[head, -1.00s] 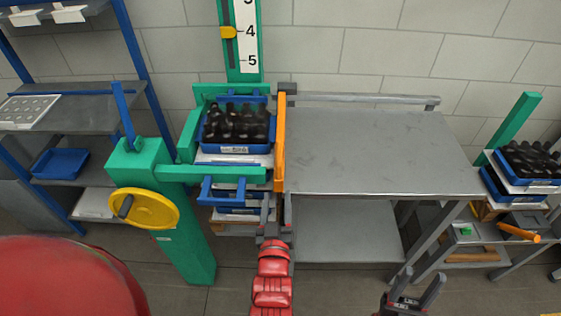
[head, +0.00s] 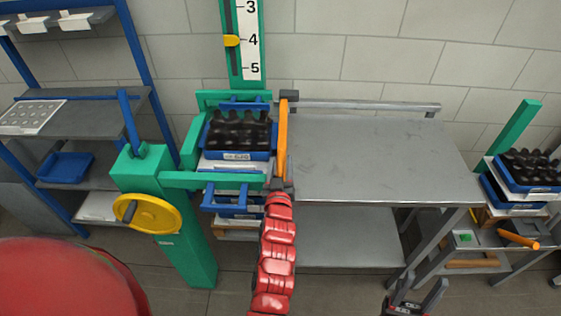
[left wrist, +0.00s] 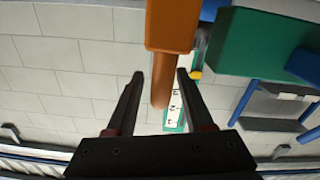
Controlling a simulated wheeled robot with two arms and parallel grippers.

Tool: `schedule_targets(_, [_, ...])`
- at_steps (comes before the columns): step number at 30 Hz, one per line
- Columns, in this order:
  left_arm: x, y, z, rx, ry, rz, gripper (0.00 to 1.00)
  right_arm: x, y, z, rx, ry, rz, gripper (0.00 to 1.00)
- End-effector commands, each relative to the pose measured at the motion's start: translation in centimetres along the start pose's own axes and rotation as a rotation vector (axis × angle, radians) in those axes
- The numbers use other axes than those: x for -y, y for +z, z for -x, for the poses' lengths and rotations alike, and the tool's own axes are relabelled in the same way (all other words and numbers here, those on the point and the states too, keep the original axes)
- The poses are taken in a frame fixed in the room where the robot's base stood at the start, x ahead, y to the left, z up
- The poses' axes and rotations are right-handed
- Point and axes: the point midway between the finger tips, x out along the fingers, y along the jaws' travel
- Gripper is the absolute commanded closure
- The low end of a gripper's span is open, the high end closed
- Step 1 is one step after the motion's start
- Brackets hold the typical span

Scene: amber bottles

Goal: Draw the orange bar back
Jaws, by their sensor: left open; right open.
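The orange bar (head: 283,137) runs front to back between the green lift frame (head: 185,180) and the grey table. My left gripper (head: 281,180) is at the bar's near end and hides part of it. In the left wrist view, the orange bar (left wrist: 171,28) comes in from the top, and its narrower part reaches between the two open fingers of the left gripper (left wrist: 160,75). I cannot tell whether the fingers touch it. My right gripper (head: 418,295) is open and empty at the bottom, in front of the table.
A blue tray of dark bottles (head: 238,138) sits in the lift frame, left of the bar. A yellow handwheel (head: 147,213) is on the green post. The grey tabletop (head: 370,155) is clear. More bottle trays (head: 528,170) stand at the right.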

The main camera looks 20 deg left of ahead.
Motion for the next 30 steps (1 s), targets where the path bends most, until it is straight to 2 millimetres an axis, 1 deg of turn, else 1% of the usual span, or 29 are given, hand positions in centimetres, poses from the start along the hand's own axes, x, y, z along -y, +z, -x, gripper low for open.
schedule_targets(8, [0.01, -0.01, -0.25, -0.001, 0.0, 0.0, 0.48, 0.0, -0.01, -0.04, 0.0, 0.0, 0.0, 0.48])
schedule_targets(9, [0.01, -0.01, -0.24, -0.001, 0.0, 0.0, 0.5, 0.0, 0.0, -0.04, 0.0, 0.0, 0.0, 0.48])
schedule_targets(14, [-0.01, 0.01, -0.22, -0.001, 0.001, 0.0, 0.78, 0.0, 0.0, -0.04, 0.0, 0.0, 0.0, 0.48])
schedule_targets(15, [-0.01, 0.01, -0.22, -0.001, 0.001, 0.0, 0.86, 0.0, -0.01, -0.04, 0.0, 0.0, 0.0, 0.48])
schedule_targets(17, [-0.02, 0.01, -0.22, -0.001, 0.001, 0.0, 0.96, 0.0, -0.01, -0.04, 0.0, 0.0, 0.0, 0.48])
schedule_targets(18, [-0.02, 0.01, -0.22, -0.001, 0.001, 0.0, 1.0, 0.0, -0.01, -0.04, 0.0, 0.0, 0.0, 0.48])
schedule_targets(30, [-0.02, 0.03, -0.2, 0.0, 0.001, 0.0, 1.0, 0.0, -0.01, -0.04, 0.0, 0.0, 0.0, 0.48])
